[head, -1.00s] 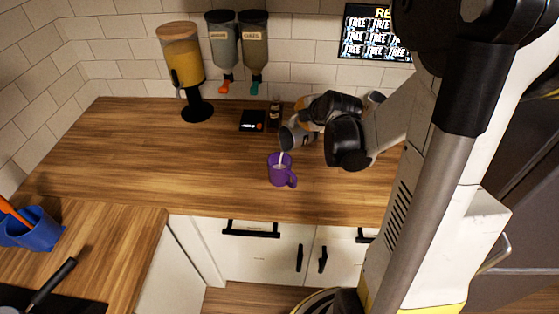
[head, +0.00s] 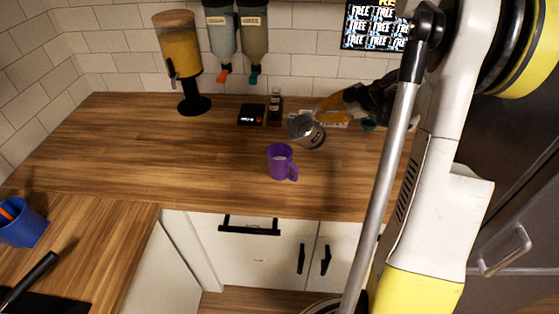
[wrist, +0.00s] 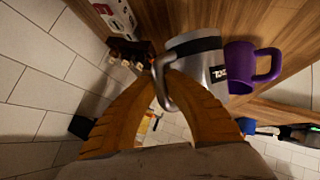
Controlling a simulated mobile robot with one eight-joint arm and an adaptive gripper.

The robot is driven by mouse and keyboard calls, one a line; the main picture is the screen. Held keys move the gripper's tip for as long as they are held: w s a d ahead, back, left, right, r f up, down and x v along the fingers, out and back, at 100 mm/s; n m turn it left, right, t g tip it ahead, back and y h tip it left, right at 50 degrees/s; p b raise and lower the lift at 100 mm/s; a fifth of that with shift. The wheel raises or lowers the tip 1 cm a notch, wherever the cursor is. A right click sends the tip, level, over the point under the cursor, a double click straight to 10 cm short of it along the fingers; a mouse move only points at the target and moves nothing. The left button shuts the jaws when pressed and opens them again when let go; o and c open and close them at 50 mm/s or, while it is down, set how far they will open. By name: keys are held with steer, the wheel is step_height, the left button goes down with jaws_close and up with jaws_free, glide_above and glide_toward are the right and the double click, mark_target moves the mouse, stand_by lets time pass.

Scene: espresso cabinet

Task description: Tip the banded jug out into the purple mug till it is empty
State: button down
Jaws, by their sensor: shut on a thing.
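The banded jug (head: 311,136), silver-grey with a dark band, is held above the counter, up and right of the purple mug (head: 281,168) in the head view. It looks tilted; I cannot see whether anything is left inside. My gripper (head: 326,110) has orange fingers shut on the jug's handle. In the wrist view my gripper (wrist: 166,82) closes around the handle, with the jug (wrist: 204,58) ahead and the purple mug (wrist: 241,75) beyond it to the right. The mug stands upright, handle to the right, with something pale inside. No stream shows between them.
A black scale (head: 251,115) and a small dark bottle (head: 276,108) stand behind the jug. A drink dispenser (head: 180,60) stands at the back left, near two wall dispensers (head: 236,35). The counter left of the mug is clear.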

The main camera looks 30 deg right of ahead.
steer(key=d+f+m+y+b, duration=0.1)
steer(key=d+f+b, duration=0.1)
steer(key=d+f+y+b, duration=0.1)
steer(key=f+b, duration=0.2)
steer(key=d+f+m+y+b, duration=0.1)
steer(key=d+f+y+b, duration=0.1)
steer(key=b, duration=0.1)
steer(key=shift+w+d+f+m, duration=0.25)
steer(key=shift+w+d+m, duration=0.05)
steer(key=shift+d+f+m+y+b, duration=0.35)
steer(key=shift+f+y+b, duration=0.25)
steer(key=shift+b, duration=0.25)
steer(key=shift+f, duration=0.1)
steer(key=shift+d, duration=0.1)
